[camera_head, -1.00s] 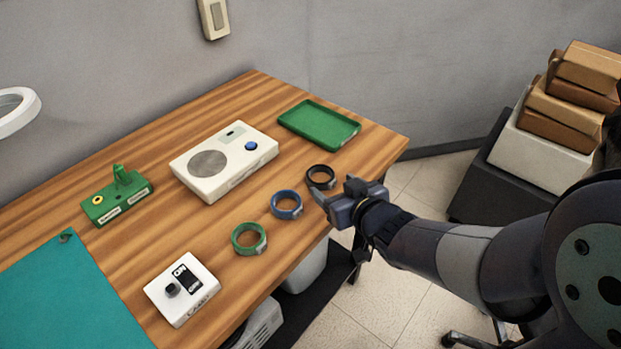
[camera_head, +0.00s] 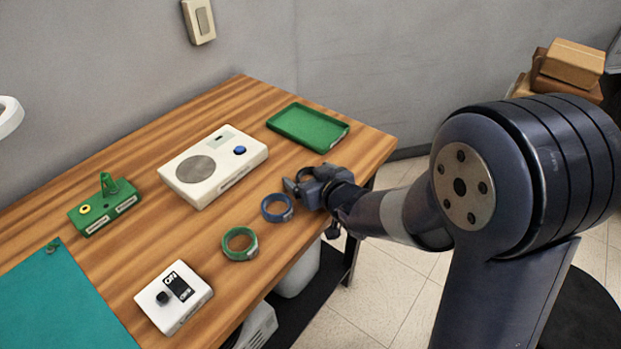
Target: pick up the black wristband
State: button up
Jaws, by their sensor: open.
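The black wristband (camera_head: 304,172) lies near the right front edge of the wooden table, beyond the blue wristband. It is mostly hidden by my gripper (camera_head: 298,182), and only a dark bit of its rim seems to show. My gripper is open, low over the table at the band's place, reaching in from the right. One finger shows on the left side of the band. I cannot tell whether the fingers touch the band or how they sit around it.
A blue wristband (camera_head: 277,208) lies just left of my gripper, and a green wristband (camera_head: 240,243) further left. A green tray (camera_head: 308,127) and a white box with a blue button (camera_head: 213,165) stand behind. A white switch box (camera_head: 173,297) and green device (camera_head: 105,204) are further left.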

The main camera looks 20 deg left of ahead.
jog(key=shift+c, duration=0.5)
jog(key=c, duration=1)
jog(key=shift+o, duration=0.2)
